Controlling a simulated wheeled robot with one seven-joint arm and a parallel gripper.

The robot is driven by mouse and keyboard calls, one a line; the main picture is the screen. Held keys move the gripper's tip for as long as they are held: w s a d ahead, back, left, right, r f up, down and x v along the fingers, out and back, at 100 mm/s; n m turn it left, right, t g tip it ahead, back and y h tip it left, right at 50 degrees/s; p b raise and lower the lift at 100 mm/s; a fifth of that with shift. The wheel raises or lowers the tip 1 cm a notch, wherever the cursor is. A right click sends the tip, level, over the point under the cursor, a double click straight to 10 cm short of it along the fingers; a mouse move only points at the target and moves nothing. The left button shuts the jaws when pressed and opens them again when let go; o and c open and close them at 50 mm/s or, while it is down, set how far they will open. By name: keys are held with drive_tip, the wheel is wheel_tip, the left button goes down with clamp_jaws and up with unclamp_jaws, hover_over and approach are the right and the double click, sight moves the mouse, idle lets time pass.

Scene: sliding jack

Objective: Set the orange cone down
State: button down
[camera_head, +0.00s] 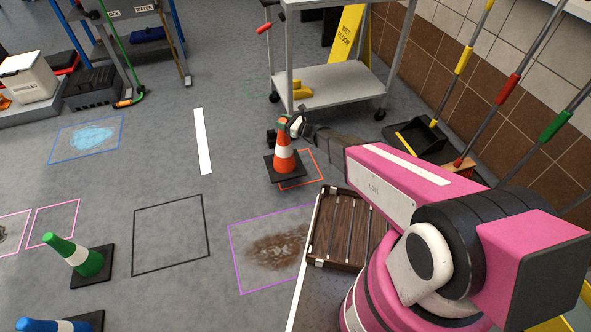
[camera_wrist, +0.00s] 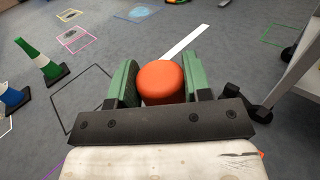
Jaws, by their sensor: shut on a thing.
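The orange cone (camera_head: 284,157) has a white band and a dark square base. It stands upright beside and partly over the red-outlined square (camera_head: 314,166) on the floor in the head view. I cannot tell whether its base touches the floor. My gripper (camera_head: 293,124) is shut on the cone's top. In the wrist view the cone's rounded orange tip (camera_wrist: 161,82) sits between the two green finger pads of my gripper (camera_wrist: 155,88). The lower cone is hidden there.
A grey cart (camera_head: 330,84) with a yellow wet floor sign stands just behind the cone. A green cone (camera_head: 84,258) and a blue cone (camera_head: 62,325) stand at lower left. An empty black-outlined square (camera_head: 171,234) lies on open floor. A wooden slatted platform (camera_head: 342,232) is near my base.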

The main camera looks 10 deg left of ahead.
drive_tip(key=shift+s+a+f, duration=0.1)
drive_tip(key=shift+a+f, duration=0.5)
drive_tip(key=w+d+f, duration=0.4)
drive_tip(key=w+f, duration=0.6)
drive_tip(key=f, duration=0.1)
drive_tip(key=shift+w+d, duration=0.15)
drive_tip(key=shift+d, duration=0.1)
drive_tip(key=shift+f, duration=0.15)
drive_tip(key=c, duration=0.6)
unclamp_jaws()
drive_tip(key=shift+o, duration=0.2)
